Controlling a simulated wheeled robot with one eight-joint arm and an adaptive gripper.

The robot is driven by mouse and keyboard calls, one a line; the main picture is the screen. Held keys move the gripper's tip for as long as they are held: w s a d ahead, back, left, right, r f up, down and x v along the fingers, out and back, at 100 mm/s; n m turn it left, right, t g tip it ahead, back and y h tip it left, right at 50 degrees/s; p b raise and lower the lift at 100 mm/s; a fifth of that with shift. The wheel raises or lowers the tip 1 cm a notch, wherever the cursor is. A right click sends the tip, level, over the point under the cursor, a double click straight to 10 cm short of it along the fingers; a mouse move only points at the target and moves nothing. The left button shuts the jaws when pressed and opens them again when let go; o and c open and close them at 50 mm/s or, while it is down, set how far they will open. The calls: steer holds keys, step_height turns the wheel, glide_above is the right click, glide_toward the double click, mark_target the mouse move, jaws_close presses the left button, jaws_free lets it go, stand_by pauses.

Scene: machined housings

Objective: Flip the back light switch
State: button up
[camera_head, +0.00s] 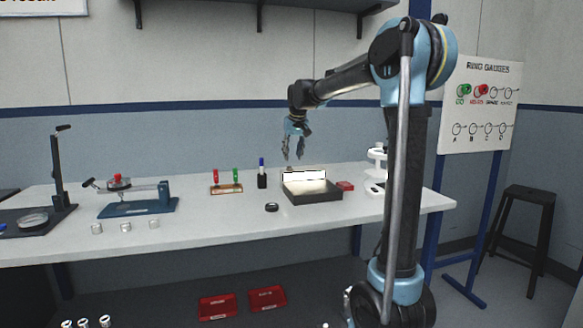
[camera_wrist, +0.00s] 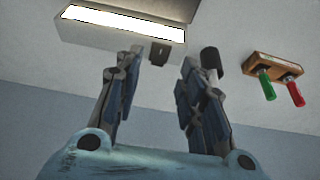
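The back light is a box with a bright white panel (camera_head: 304,176), at the back of a dark open tray (camera_head: 318,196) on the table. In the wrist view its glowing panel (camera_wrist: 125,22) is at the upper left, and a small dark block (camera_wrist: 160,53), perhaps the switch, is on the side of the housing facing my gripper. Whether it is up or down cannot be told. My gripper (camera_head: 292,157) hangs above and behind the box, apart from it. In the wrist view its fingers (camera_wrist: 161,62) are spread, empty, on either side of the small dark block.
A black holder with a blue-topped pen (camera_head: 262,177) and a wooden rack with green and red gauges (camera_head: 226,188) stand left of the box. A red block (camera_head: 345,186) and a white stand (camera_head: 376,160) are to its right. A black ring (camera_head: 271,207) lies in front.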

mark_target(291, 168)
steer(key=shift+x, duration=3.05)
jaws_close()
